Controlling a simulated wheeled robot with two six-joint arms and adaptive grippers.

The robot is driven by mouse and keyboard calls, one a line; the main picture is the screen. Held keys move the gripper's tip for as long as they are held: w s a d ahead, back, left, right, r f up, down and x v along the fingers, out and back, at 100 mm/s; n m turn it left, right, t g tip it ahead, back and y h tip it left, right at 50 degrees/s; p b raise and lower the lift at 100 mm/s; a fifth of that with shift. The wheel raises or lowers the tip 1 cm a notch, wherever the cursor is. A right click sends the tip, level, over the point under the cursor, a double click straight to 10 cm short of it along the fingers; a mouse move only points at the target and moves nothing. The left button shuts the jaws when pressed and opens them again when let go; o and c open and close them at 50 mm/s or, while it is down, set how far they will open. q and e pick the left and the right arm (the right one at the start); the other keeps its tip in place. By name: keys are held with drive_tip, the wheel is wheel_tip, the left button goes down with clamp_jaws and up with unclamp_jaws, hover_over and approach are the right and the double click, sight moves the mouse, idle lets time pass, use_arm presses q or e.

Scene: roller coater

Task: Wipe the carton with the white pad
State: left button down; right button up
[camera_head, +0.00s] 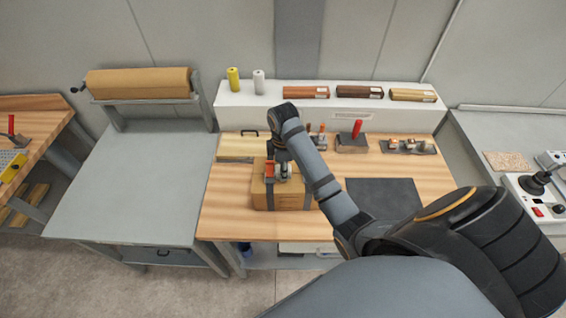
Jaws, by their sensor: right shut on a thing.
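The brown carton (284,198) stands on the wooden bench in the middle, with dark bands on its front. My right gripper (281,170) points down at the carton's top, its arm reaching in from the right. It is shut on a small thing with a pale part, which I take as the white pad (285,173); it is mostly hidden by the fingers. Whether the pad touches the carton I cannot tell. An orange-red piece (269,170) shows beside the fingers on the left. My left gripper is not in view.
On the wooden bench (225,212) lie a dark mat (384,197), a block with a red-handled tool (353,138) and a dark tray of small parts (407,147). A white shelf (245,107) behind bears rolls and boxes. A grey table (130,190) is at left.

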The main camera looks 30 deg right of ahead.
sight(284, 186)
drive_tip(key=shift+s+a, duration=0.35)
drive_tip(key=shift+s, duration=0.25)
drive_tip(key=shift+s+a, duration=0.3)
drive_tip(key=shift+s, duration=0.35)
drive_tip(key=shift+s+a, duration=0.35)
drive_tip(key=shift+s, duration=0.25)
drive_tip(key=shift+w, duration=0.1)
